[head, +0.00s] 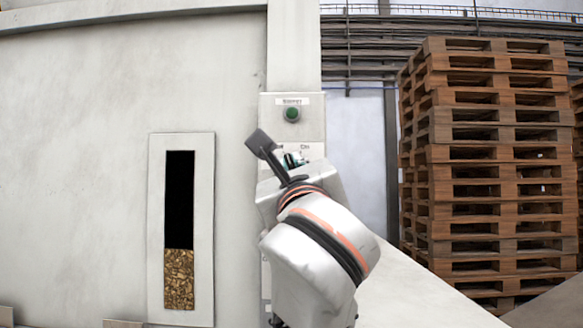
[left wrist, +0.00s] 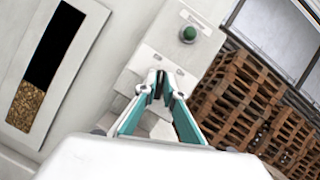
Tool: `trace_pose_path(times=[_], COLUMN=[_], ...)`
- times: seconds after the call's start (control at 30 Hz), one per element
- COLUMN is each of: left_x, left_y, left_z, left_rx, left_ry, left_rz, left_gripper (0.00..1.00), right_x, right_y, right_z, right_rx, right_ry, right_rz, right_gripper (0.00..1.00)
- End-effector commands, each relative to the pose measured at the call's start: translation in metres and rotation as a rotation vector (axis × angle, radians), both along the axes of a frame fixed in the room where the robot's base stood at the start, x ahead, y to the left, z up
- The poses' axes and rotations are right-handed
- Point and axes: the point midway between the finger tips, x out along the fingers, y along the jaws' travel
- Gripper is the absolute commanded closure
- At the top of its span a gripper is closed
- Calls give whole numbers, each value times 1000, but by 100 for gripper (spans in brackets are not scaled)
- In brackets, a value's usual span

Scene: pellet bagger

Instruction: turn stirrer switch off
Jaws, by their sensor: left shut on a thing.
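A pale control panel (head: 313,118) on a wall post carries a label and a round green button. Below the button is a second label, partly covered by my left arm. In the left wrist view, my left gripper (left wrist: 160,80) has its teal-lined fingers nearly together at the panel's lower part. It is shut on a small dark piece (left wrist: 158,90), which looks like the stirrer switch handle. The fingers hide most of it, so its setting cannot be read. In the head view only a bit of the gripper (head: 293,160) shows past my wrist. My right gripper is in neither view.
The green button (head: 292,114) sits just above the gripper; it also shows in the left wrist view (left wrist: 188,34). A tall window (head: 179,278) with pellets at its bottom is to the left. Stacked wooden pallets (head: 490,165) stand at the right.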

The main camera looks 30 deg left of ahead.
Motion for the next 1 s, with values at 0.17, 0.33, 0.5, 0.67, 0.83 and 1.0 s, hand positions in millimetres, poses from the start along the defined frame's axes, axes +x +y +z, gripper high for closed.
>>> trace_pose_path(times=[0.17,0.33,0.5,0.67,0.83,1.0], left_x=[0,0,0,0,0,0], left_y=[-1,0,0,0,0,0], left_z=[0,0,0,0,0,2], left_rx=[-115,-146,-145,-145,-143,-144], left_ry=[-70,-90,-91,-90,-90,-90], left_rz=[-2,-1,-1,-1,-1,0], left_gripper=[100,100,100,74,74,74], right_x=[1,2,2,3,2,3], right_y=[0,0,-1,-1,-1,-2], right_z=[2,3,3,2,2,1], right_rx=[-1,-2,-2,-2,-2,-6], right_ry=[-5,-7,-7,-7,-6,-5], right_rz=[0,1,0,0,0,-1], right_gripper=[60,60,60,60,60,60])
